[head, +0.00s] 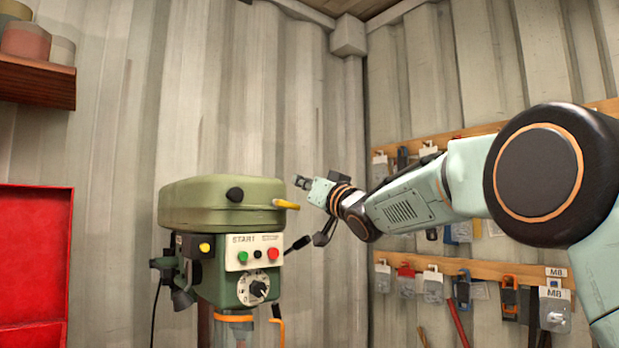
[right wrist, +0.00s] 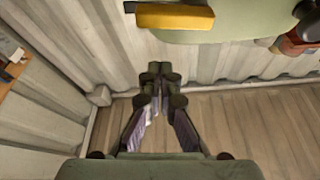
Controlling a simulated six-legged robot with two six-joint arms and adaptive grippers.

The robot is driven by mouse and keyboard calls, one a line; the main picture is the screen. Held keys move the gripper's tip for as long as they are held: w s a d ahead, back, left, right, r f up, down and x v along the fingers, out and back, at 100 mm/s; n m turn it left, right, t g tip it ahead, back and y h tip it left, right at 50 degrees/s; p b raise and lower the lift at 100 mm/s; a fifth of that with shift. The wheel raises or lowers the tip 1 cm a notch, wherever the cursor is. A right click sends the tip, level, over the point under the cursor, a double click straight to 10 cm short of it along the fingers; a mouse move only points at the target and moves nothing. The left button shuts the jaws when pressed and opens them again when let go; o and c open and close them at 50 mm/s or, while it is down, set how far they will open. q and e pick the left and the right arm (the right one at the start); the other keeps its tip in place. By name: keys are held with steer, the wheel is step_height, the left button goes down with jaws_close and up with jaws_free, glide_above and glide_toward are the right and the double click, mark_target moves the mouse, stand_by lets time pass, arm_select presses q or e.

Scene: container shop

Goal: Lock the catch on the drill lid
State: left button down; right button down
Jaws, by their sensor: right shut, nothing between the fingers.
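The drill's green lid (head: 205,198) sits down on the drill head (head: 212,268). A black knob (head: 235,194) is on its front. The yellow catch (head: 286,204) sticks out from the lid's right side, roughly level. In the right wrist view the yellow catch (right wrist: 174,17) shows at the top edge, beside the green lid (right wrist: 235,22). My right gripper (head: 299,182) is just above and right of the catch, apart from it as far as I can see. In the wrist view its fingers (right wrist: 160,76) are together with nothing between them. My left gripper is not in view.
The front panel (head: 254,251) with START buttons and a dial lies below the lid. A black lever (head: 298,244) juts out right of it. Tool boards (head: 460,262) line the right wall. A red cabinet (head: 35,255) stands at left, under a wooden shelf (head: 36,83).

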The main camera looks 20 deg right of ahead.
mark_target(288, 205)
steer(key=f, duration=0.2)
steer(key=shift+w+a+f, duration=0.1)
steer(key=shift+a+f, duration=0.1)
steer(key=shift+f, duration=0.15)
steer(key=shift+a+f, duration=0.35)
steer(key=shift+f, duration=0.2)
steer(key=shift+s+d, duration=0.2)
steer(key=shift+d, duration=0.05)
